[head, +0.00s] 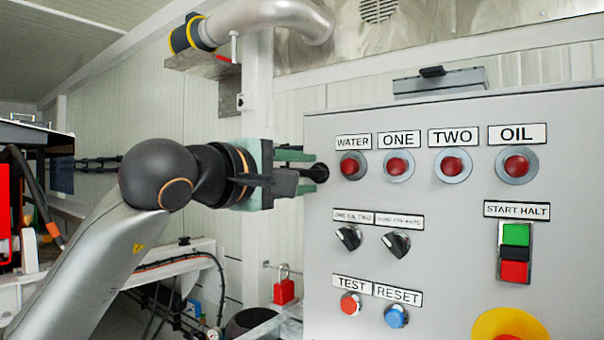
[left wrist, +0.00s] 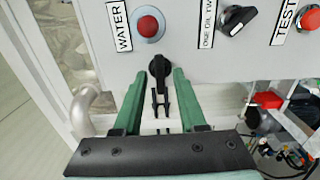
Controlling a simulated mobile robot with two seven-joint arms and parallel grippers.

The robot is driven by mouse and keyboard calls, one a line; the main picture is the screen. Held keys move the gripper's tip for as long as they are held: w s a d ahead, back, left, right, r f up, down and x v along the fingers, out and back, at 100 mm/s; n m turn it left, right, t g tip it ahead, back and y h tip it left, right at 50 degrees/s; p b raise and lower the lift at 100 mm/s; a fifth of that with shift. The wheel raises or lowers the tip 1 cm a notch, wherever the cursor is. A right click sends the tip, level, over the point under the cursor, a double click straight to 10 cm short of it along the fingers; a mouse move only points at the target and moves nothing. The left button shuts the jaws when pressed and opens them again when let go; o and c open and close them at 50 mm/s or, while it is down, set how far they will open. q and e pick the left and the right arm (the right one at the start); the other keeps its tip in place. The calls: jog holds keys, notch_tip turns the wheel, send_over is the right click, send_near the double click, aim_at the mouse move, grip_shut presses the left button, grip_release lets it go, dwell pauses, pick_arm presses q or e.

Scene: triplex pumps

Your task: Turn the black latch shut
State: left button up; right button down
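The black latch (head: 319,173) sits at the left side edge of the grey control box (head: 450,290). In the left wrist view the latch (left wrist: 159,67) has a round head, and its narrow handle points down the picture, toward the gripper palm. My left gripper (head: 309,171) is open, with its green fingers reaching toward the box's left edge. In the left wrist view the fingers of the left gripper (left wrist: 160,80) stand on either side of the latch, with a visible gap on both sides. My right gripper is in neither view.
The box front carries red lamps (head: 452,166), black selector knobs (head: 396,243), green and red start/halt buttons (head: 515,250) and a yellow-ringed stop button (head: 505,325). A red padlock (head: 284,288) hangs below the gripper. A metal pipe (head: 270,18) runs above.

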pick_arm(q)
jog(key=b+v, duration=0.3)
jog(key=v, duration=0.9)
jog(key=shift+s+a, duration=0.1)
jog(key=shift+s, duration=0.15)
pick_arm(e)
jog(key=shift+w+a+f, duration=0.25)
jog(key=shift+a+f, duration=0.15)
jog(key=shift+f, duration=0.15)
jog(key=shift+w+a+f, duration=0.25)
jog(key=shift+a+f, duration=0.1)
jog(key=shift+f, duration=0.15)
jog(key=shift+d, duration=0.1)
